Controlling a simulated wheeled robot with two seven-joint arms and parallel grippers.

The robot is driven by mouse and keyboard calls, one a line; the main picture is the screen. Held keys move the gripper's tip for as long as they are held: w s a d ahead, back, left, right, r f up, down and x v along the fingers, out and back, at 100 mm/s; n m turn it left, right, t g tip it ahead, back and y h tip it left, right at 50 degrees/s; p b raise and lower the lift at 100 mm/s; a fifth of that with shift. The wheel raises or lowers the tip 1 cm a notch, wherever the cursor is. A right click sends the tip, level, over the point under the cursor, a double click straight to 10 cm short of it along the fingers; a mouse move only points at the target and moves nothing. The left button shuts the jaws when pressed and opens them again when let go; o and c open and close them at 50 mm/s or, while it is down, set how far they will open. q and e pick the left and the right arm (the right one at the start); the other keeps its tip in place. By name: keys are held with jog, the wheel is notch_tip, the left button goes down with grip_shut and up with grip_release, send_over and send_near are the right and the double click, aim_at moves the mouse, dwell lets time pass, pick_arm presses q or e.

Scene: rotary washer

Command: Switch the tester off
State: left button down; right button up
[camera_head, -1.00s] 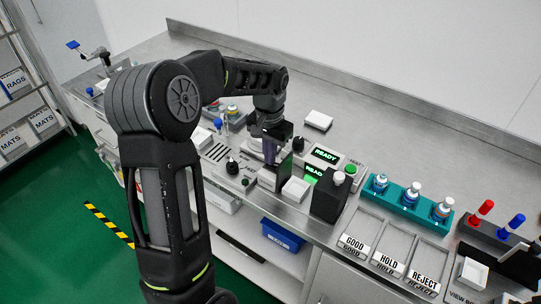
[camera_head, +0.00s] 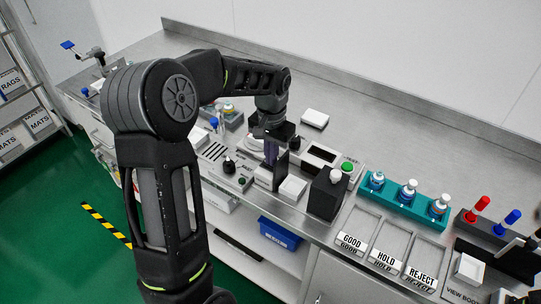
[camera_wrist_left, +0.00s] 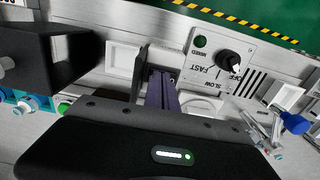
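The tester appears to be the grey unit with a display window (camera_head: 322,153), now dark, and a green button (camera_head: 347,167) at its right. A black box (camera_head: 326,198) with a white knob on top stands in front of it. My left gripper (camera_head: 271,152) points down just left of this unit, beside a dark upright panel (camera_head: 281,170) on a small light base. In the left wrist view its purple fingers (camera_wrist_left: 161,92) lie close together with nothing visible between them. Whether the fingertips touch a switch is hidden.
Left of the gripper is a mixer box (camera_wrist_left: 218,62) with a black FAST/SLOW knob. A teal rack (camera_head: 406,199) of bottles and GOOD, HOLD and REJECT trays (camera_head: 388,258) lie to the right. The rear bench is mostly clear.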

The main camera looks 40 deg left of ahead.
pick_arm(q)
notch_tip(320, 180, up, 5)
jog(key=p, duration=0.3)
jog(key=shift+p, duration=0.35)
jog(key=shift+r+b, duration=0.4)
jog(key=shift+b, duration=0.4)
notch_tip(320, 180, up, 8)
jog(key=b, duration=0.1)
jog(key=shift+r, duration=0.1)
